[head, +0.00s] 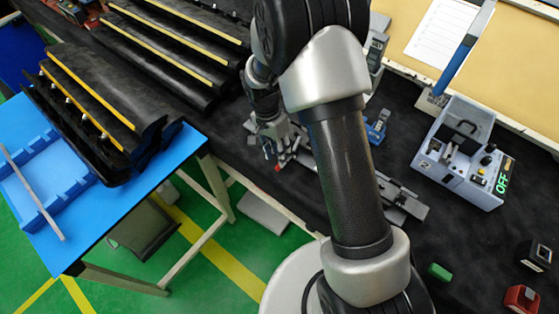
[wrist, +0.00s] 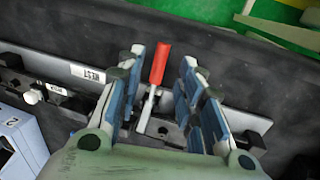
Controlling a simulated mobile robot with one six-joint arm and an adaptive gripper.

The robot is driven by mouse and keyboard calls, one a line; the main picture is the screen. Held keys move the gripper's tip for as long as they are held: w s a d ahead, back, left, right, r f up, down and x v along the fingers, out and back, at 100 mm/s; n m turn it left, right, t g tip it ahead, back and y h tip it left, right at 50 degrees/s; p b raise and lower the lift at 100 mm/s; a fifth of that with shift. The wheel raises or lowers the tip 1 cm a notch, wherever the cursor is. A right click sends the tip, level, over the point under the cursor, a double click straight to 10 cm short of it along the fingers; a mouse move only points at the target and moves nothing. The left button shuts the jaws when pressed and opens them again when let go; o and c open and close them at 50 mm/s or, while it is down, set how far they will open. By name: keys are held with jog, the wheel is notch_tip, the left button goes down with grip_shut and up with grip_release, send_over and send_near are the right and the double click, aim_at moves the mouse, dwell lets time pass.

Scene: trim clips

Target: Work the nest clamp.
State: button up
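The nest clamp's red handle (wrist: 159,63) stands up on a pale metal lever (wrist: 148,105) in the wrist view. The lever rises from a dark base on a grey rail bearing a NEST label (wrist: 88,74). My gripper (wrist: 164,58) is open, with one blue-padded finger on each side of the handle and visible gaps to both. In the head view my gripper (head: 276,150) is low over the bench beside a small red tip (head: 278,168). My arm hides part of the fixture rail (head: 405,202) there.
A grey box showing OFF (head: 470,155) stands right of my arm. A small blue device (head: 378,127) sits behind the arm. A green block (head: 439,271) and a red block (head: 522,298) lie at the front right. Dark trim parts (head: 100,110) rest on a blue table at left.

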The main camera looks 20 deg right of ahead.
jog(key=shift+s+d+f, duration=0.15)
jog(key=shift+f, duration=0.75)
jog(key=shift+s+d+f, duration=0.1)
jog(key=shift+s+f, duration=0.05)
jog(key=shift+f, duration=0.75)
jog(key=shift+c, duration=0.4)
grip_shut()
